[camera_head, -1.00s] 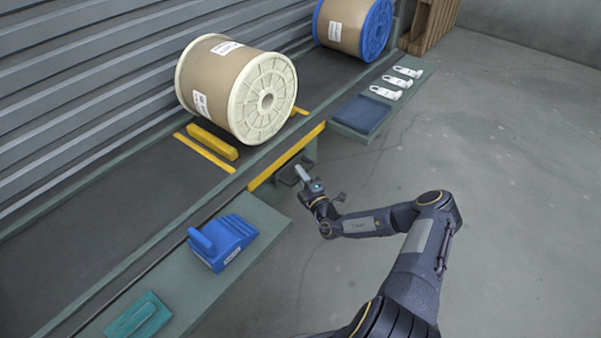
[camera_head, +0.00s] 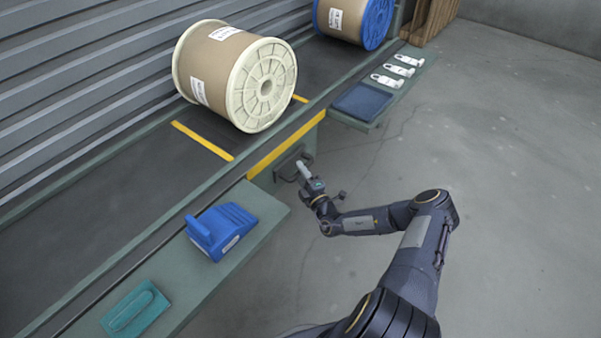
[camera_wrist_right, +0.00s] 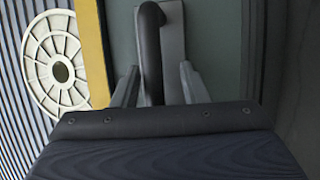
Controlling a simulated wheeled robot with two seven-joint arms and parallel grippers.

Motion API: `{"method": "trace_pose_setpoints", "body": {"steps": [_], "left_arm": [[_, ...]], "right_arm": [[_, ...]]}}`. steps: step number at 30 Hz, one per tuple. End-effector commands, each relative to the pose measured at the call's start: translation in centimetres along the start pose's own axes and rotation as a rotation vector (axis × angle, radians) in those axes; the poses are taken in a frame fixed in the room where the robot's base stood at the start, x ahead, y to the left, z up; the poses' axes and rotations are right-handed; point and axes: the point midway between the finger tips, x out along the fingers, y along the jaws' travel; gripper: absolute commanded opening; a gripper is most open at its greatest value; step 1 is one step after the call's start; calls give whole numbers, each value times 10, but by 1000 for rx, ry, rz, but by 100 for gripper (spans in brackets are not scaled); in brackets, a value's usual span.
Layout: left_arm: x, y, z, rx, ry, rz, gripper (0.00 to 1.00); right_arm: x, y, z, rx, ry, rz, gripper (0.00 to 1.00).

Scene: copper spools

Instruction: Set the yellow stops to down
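The yellow stops show as flat strips in the dark track, one left of the cream-flanged spool (camera_head: 265,88) at the yellow strip (camera_head: 203,141), one partly hidden behind it at the other strip (camera_head: 299,98). No raised yellow block shows. A dark handle (camera_head: 284,172) sits on the green panel under the yellow edge. My right gripper (camera_head: 303,170) is at this handle. In the right wrist view, its fingers (camera_wrist_right: 157,88) stand apart on either side of the dark handle (camera_wrist_right: 150,45), with a gap toward the right finger. My left gripper is not in view.
A blue wedge chock (camera_head: 222,232) and a teal block (camera_head: 136,309) lie on the front ledge. A blue-flanged spool (camera_head: 376,25) stands farther along the track. A dark blue pad (camera_head: 361,102) and white tags (camera_head: 397,71) lie on the right shelf. The floor at right is clear.

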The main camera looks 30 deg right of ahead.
Motion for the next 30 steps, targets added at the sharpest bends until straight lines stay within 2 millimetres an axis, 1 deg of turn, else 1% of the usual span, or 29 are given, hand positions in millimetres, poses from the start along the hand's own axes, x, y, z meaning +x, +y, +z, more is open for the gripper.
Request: {"method": "trace_pose_setpoints", "body": {"steps": [9,13,18,30], "left_arm": [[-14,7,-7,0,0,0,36],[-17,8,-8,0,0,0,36],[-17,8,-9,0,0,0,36],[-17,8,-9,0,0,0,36]], "right_arm": [[-52,1,0,3,-3,-5,40],[-67,0,0,2,-2,-4,40],[-74,-1,0,1,-1,-3,40],[-74,-1,0,1,-1,-3,40]]}}
